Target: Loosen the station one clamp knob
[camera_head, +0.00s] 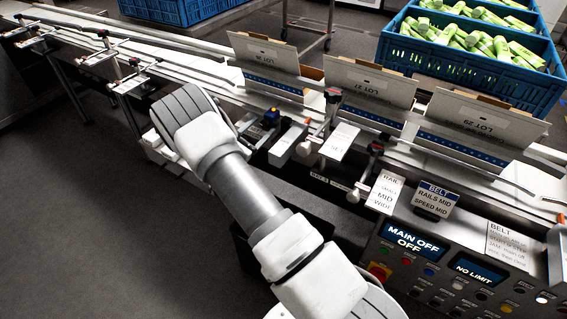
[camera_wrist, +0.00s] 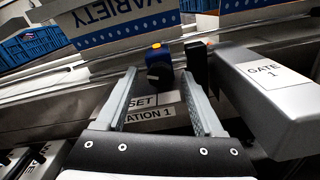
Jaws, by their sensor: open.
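The station one clamp knob (camera_wrist: 158,68) is dark with an orange top. It appears in the wrist view just ahead of and between my fingertips, and as a blue knob (camera_head: 271,117) in the head view. My gripper (camera_wrist: 160,78) is open, with its two grey fingers spread toward either side of the knob. I cannot tell whether they touch it. A label reading SET and STATION 1 (camera_wrist: 148,115) lies below, between the fingers. In the head view my arm hides most of my gripper.
A grey block marked GATE 1 (camera_wrist: 280,95) stands close to the right of my fingers. A black post (camera_wrist: 197,63) is beside the right fingertip. A carton marked VARIETY (camera_wrist: 120,22) stands behind. The control panel (camera_head: 450,262) is at the lower right.

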